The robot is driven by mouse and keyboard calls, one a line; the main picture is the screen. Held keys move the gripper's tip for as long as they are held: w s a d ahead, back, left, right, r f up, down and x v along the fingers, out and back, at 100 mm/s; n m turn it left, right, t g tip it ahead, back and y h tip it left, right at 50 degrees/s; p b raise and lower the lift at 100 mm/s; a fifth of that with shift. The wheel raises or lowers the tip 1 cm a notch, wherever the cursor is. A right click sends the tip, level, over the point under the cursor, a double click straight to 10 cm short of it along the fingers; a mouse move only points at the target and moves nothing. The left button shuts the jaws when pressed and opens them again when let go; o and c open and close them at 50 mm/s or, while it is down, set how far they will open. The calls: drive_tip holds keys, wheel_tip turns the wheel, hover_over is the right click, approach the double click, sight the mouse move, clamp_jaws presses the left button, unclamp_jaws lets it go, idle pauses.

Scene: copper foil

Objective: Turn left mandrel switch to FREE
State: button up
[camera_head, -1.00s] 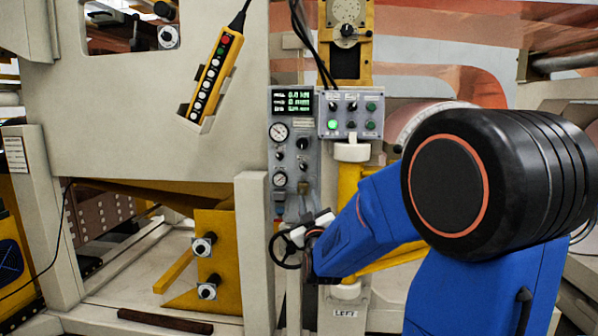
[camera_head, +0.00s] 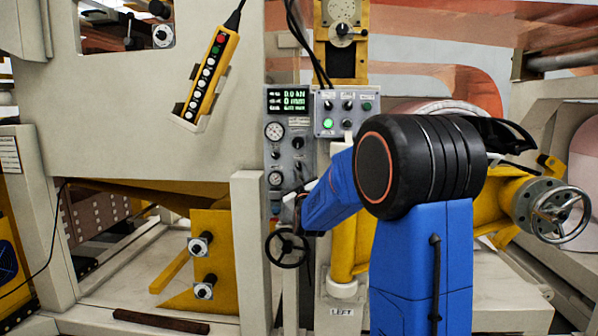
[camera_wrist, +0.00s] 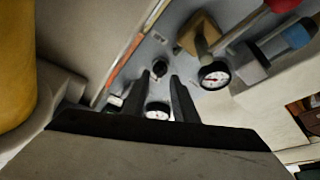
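A narrow grey control panel (camera_head: 288,128) carries a green-lit display, round gauges and black knobs; I cannot read which knob is the mandrel switch. A LEFT label (camera_head: 341,312) is on the post base below. My gripper (camera_wrist: 162,76) is open and empty, its two dark fingers pointing at the panel. A black knob (camera_wrist: 158,68) shows between and just past the fingertips, with no clear contact. One gauge (camera_wrist: 157,111) shows between the fingers, another (camera_wrist: 214,75) to the right. In the head view my gripper is at the panel's lower part, mostly hidden by my blue arm.
A grey switch box (camera_head: 338,106) with a lit green button is right of the panel. A black handwheel (camera_head: 287,249) is just below my gripper. A yellow pendant (camera_head: 206,77) hangs at left; a metal handwheel (camera_head: 552,211) is at right.

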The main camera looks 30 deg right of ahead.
sight(299, 167)
drive_tip(key=shift+x, duration=1.15)
drive_tip(key=shift+c, duration=0.6)
clamp_jaws()
